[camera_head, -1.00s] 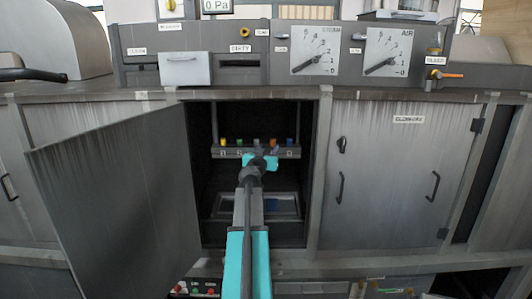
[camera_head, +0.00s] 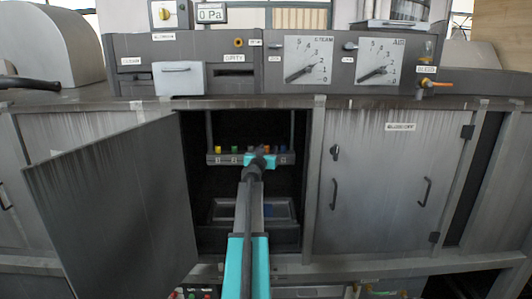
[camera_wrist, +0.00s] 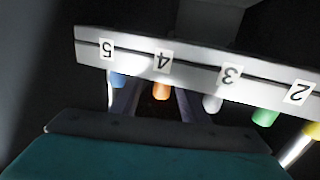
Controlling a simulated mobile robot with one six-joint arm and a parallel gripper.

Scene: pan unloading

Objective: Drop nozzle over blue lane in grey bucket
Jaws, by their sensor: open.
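The nozzles hang in a row under a numbered grey rack (camera_head: 213,160) inside the open cabinet. The wrist view shows the rack (camera_wrist: 130,60) upside down, with a blue nozzle (camera_wrist: 117,80) by label 5, an orange nozzle (camera_wrist: 162,90) by 4, a whitish one (camera_wrist: 212,103) by 3, a green one (camera_wrist: 264,117) by 2 and a yellow one (camera_wrist: 312,130). My gripper (camera_head: 260,157) is at the rack. In the wrist view my gripper (camera_wrist: 155,103) is open, its fingers on either side of the orange nozzle; contact is unclear. A grey bucket-like container (camera_head: 220,218) with a bluish inside sits below; its lanes are unclear.
The cabinet's left door (camera_head: 110,205) stands open towards me. The right door (camera_head: 385,190) is shut. A panel with gauges (camera_head: 305,60) runs above. The cabinet's side walls and the rack's posts bound the opening; the inside is dark.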

